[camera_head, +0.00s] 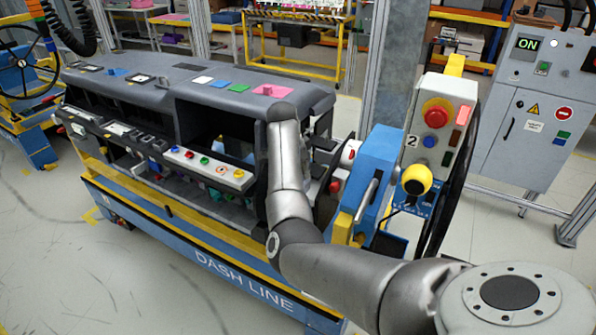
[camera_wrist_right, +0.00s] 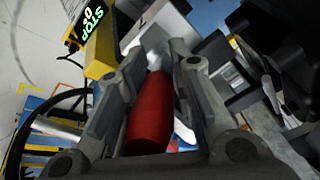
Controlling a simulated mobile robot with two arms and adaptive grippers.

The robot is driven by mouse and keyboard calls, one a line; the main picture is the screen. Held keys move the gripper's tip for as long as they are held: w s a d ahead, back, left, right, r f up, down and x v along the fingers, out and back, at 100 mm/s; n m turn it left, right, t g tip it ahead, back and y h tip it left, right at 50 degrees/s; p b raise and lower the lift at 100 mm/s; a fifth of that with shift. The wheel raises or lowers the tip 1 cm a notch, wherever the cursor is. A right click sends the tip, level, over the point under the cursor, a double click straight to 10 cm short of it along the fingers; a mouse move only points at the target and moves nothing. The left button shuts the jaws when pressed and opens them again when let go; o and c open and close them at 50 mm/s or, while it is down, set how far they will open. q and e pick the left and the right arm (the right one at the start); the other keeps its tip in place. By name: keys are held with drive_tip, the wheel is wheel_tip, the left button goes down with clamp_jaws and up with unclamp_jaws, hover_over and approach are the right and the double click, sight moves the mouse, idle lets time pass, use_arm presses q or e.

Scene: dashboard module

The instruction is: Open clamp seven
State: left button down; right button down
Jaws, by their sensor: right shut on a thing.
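In the right wrist view, my right gripper (camera_wrist_right: 152,62) is shut on a red handle (camera_wrist_right: 150,118), with one finger along each side. The handle's pale metal end shows beyond it. Which clamp it belongs to cannot be read. In the head view, my right arm reaches over the right end of the grey dashboard (camera_head: 130,72). Its dark gripper is partly hidden there beside the arm, and its fingertips cannot be made out. Another red part (camera_head: 335,186) shows on the fixture at that end. My left gripper is not in view.
The dashboard sits on a blue and yellow trolley marked DASH LINE (camera_head: 240,283). A blue post (camera_head: 377,160) and a button box marked 2 (camera_head: 436,125) stand close right of my gripper. A grey cabinet (camera_head: 530,130) is farther right. Floor at left front is clear.

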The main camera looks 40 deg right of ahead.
drive_tip(key=c, duration=1.3)
unclamp_jaws()
drive_tip(key=shift+w+d+r, duration=0.15)
drive_tip(key=shift+d+r, duration=0.2)
drive_tip(key=shift+d, duration=0.05)
drive_tip(key=shift+f, duration=0.3)
drive_tip(key=v, duration=1.2)
drive_tip(key=shift+a, duration=0.2)
